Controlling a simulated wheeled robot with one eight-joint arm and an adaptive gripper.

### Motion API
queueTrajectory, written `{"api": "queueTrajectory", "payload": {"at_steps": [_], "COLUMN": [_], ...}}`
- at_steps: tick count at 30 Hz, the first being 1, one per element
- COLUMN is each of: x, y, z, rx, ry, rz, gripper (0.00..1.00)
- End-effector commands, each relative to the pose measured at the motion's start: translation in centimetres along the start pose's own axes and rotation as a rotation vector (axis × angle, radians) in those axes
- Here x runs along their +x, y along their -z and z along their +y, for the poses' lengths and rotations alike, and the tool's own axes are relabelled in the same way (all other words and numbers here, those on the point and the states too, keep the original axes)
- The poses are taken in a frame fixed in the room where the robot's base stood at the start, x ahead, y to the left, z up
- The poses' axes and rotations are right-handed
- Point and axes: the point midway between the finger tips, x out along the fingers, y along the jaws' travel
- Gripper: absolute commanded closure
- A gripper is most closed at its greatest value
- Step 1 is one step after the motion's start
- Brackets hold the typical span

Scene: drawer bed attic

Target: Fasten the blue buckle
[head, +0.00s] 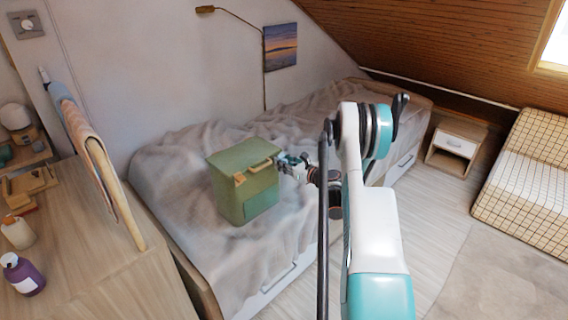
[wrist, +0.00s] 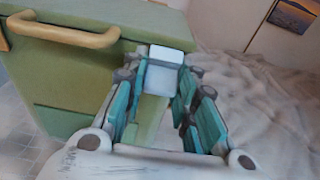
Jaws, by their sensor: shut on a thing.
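A green box (head: 243,185) with a tan handle (head: 262,166) stands upright on the bed. It fills the left of the wrist view (wrist: 85,95), with the handle (wrist: 65,32) at upper left. A pale bluish-white block, seemingly the blue buckle (wrist: 166,57), is at the box's edge between my fingertips. A green strip (wrist: 148,118) runs below it between the fingers. My gripper (wrist: 163,76) is shut on this block, and in the head view my gripper (head: 289,162) is against the box's right side. The fingers hide part of the buckle, and its fastening cannot be made out.
The bed's rumpled grey cover (head: 180,165) surrounds the box. A wooden desk (head: 100,275) with a purple bottle (head: 22,275) is at left. A nightstand (head: 456,145) and a checked sofa (head: 525,175) stand at right. Floor (head: 440,225) is clear between bed and sofa.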

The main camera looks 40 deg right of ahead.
Motion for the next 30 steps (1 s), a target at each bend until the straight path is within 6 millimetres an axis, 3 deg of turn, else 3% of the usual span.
{"api": "queueTrajectory", "payload": {"at_steps": [1,2,4,17,30], "x": [0.0,0.0,0.0,-0.6,-8.7], "y": [0.0,0.0,0.0,0.0,0.0], "z": [0.0,0.0,0.0,-0.1,-0.1], "rx": [0.001,0.001,0.001,0.001,0.001], "ry": [0.0,0.0,0.0,0.002,0.003], "rz": [-0.001,-0.001,-0.001,-0.001,0.0], "gripper": [0.98,0.67,0.53,0.53,0.53]}}
